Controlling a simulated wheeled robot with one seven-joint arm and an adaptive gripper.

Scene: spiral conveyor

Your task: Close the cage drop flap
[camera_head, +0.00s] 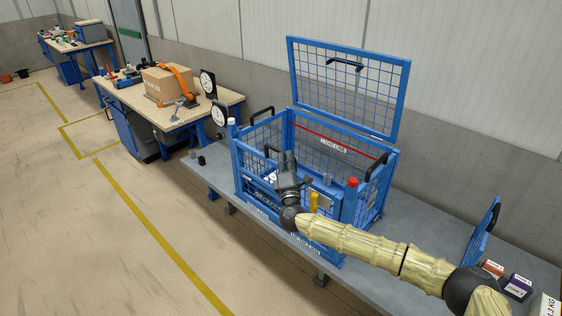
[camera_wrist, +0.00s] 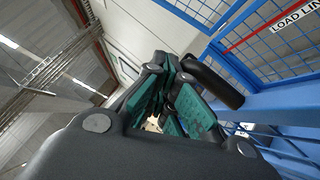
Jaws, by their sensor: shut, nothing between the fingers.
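A blue mesh cage (camera_head: 236,160) stands on the grey bench. Its mesh lid (camera_head: 345,88) is raised upright at the back, with a dark handle on it. The front side, where a drop flap would sit, is largely hidden behind my arm and gripper, so I cannot tell the flap's position. My gripper (camera_head: 286,160) is over the cage's front side, pointing up, its fingers shut and empty. In the wrist view my gripper's teal-padded fingers (camera_wrist: 168,100) are together. A black bar handle (camera_wrist: 215,82) is just right of them; I cannot tell if they touch.
A red-capped post (camera_head: 352,183) and yellow handle (camera_head: 313,202) are at the cage's front right. A blue-framed panel (camera_head: 482,230) and small boxes (camera_head: 517,287) are on the bench at right. A workbench (camera_head: 190,115) with a cardboard box is at left. The floor in front is clear.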

